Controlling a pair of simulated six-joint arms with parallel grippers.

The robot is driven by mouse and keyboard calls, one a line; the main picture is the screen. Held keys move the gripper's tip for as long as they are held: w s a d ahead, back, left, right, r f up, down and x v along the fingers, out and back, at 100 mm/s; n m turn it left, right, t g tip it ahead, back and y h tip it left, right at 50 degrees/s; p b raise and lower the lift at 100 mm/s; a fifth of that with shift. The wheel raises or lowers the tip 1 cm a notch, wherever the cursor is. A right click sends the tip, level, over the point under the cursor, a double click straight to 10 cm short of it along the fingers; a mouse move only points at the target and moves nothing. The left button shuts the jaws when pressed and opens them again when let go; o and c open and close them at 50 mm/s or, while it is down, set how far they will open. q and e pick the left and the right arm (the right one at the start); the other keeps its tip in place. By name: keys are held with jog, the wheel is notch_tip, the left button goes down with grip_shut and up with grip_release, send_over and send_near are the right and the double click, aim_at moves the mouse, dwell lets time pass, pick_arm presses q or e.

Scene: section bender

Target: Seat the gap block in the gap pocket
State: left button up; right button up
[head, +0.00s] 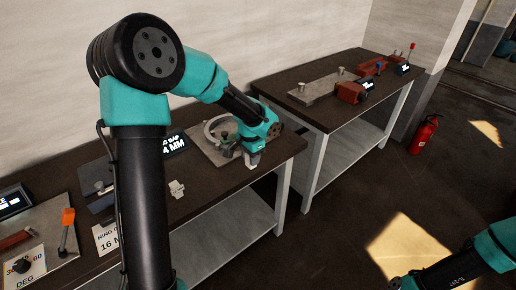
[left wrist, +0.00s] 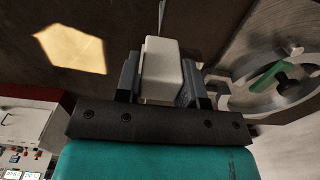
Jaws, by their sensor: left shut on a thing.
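My left gripper (head: 252,158) is over the near right part of the left bench in the head view. In the left wrist view it is shut on a cream-white block (left wrist: 161,70), one finger on each side. I take this as the gap block. A metal ring fixture (head: 213,131) on a plate lies beside the gripper. It also shows at the right of the left wrist view (left wrist: 255,103), with a green handle, apart from the block. I cannot make out the gap pocket. My right arm shows at the lower right; its fingers are out of frame.
A small pale piece (head: 177,188) lies on the left bench, near a "16 M" card (head: 106,238) and a "4 MM" sign (head: 174,144). An orange-handled tool (head: 68,222) stands farther left. The second bench (head: 308,116) carries plates and red blocks. A fire extinguisher (head: 423,135) stands on the floor.

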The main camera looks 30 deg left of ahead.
pick_arm(q)
jog(key=w+a, duration=0.2)
jog(key=w, duration=0.2)
jog(key=w+a+f, duration=0.1)
jog(key=w+a, duration=0.2)
jog(key=w, duration=0.1)
jog(key=w+a, duration=0.3)
jog(key=w, duration=0.2)
jog(key=shift+f, duration=0.2)
jog(key=shift+w+a, duration=0.15)
jog(key=shift+w, duration=0.1)
jog(key=shift+f, duration=1.8)
jog(key=shift+f, duration=0.1)
jog(key=o, duration=0.9)
jog(key=shift+o, duration=0.2)
